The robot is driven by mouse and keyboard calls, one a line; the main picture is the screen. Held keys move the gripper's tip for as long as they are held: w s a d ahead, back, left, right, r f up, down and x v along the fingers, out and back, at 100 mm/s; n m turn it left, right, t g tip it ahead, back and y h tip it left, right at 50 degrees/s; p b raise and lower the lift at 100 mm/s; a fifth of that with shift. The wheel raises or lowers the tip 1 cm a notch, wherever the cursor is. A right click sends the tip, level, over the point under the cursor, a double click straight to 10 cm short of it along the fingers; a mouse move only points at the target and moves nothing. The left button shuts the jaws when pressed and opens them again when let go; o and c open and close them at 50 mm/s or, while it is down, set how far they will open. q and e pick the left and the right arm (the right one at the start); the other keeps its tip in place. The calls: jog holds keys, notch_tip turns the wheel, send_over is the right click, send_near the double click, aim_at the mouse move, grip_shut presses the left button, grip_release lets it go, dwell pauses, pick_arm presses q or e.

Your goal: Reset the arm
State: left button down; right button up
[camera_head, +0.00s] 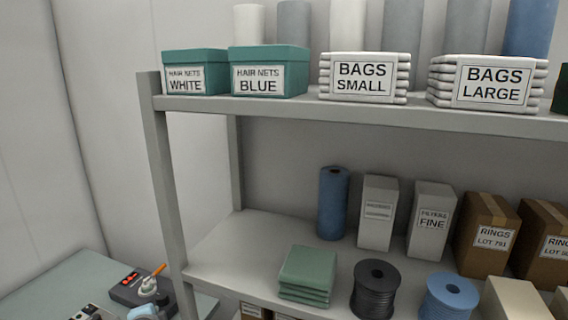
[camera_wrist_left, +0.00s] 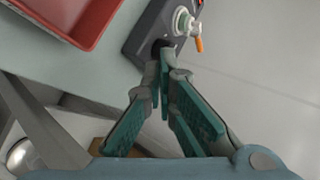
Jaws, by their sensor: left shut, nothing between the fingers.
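My left gripper (camera_wrist_left: 163,62) shows in the left wrist view with its teal-padded fingers brought together and nothing between them. Its fingertips are near the edge of a dark grey box (camera_wrist_left: 146,36), beside a dark round spot on it. I cannot tell whether they touch it. The box carries a pale green and white round part (camera_wrist_left: 182,21) and an orange stick (camera_wrist_left: 199,44). In the head view the same dark box (camera_head: 126,291) sits on the table at the lower left. My right gripper is in neither view.
A red tray (camera_wrist_left: 84,42) lies on the pale table (camera_wrist_left: 100,68) in the left wrist view. In the head view a grey shelf rack (camera_head: 160,170) fills the middle and right, with boxes, bags and spools. Bare wall (camera_head: 60,130) is at the left.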

pick_arm(q)
jog(key=s+f+n, duration=0.1)
jog(key=s+f, duration=0.1)
jog(key=s+f+n+g, duration=0.1)
jog(key=s+f, duration=0.1)
jog(key=s, duration=0.1)
jog(key=shift+s+d+f, duration=0.1)
jog(key=shift+s+f, duration=0.05)
jog(key=shift+f, duration=0.15)
jog(key=s+d+f+n+g+h, duration=0.1)
jog(key=s+d+f+n+g, duration=0.15)
jog(key=s, duration=0.85)
jog(key=s+d+f+n+g+h, duration=0.15)
jog(key=s+d+n, duration=0.25)
jog(key=s, duration=0.6)
jog(key=s+d+f+n+g+h, duration=0.1)
jog(key=s+d+n+h, duration=0.2)
jog(key=s, duration=0.8)
notch_tip(320, 180, down, 21)
jog(key=s+a+g+y, duration=0.1)
jog(key=s+g+y, duration=0.1)
jog(key=s+a+f+b, duration=0.1)
jog(key=s+f, duration=1)
jog(key=s, duration=0.2)
jog(key=shift+f+g+b, duration=0.3)
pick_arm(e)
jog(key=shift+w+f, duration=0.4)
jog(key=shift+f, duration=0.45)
pick_arm(q)
jog(key=shift+h, duration=0.25)
